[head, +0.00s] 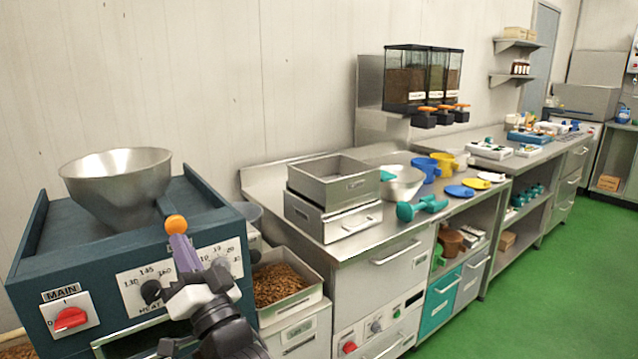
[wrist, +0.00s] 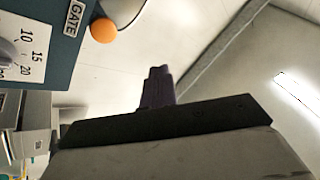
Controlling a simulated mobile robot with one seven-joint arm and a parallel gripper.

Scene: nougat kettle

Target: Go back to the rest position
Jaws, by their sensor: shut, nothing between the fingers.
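My gripper (head: 182,250) is in front of the dark blue machine (head: 45,262) at the left of the head view, fingers pointing up. Its purple fingers are shut with nothing between them; they also show shut in the wrist view (wrist: 158,86). The orange knob (head: 176,224) of the gate lever appears just above the fingertips in the head view. In the wrist view the knob (wrist: 103,30) is up and left of the fingers, beside the GATE label (wrist: 74,17), with a visible gap. A metal bowl (head: 118,183) sits on top of the machine.
A bin of brown pieces (head: 280,284) stands right of the machine, close to my arm. The steel counter (head: 345,248) holds metal trays (head: 333,183), a teal tool (head: 421,207) and yellow and blue cups. The green floor (head: 560,270) at the right is clear.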

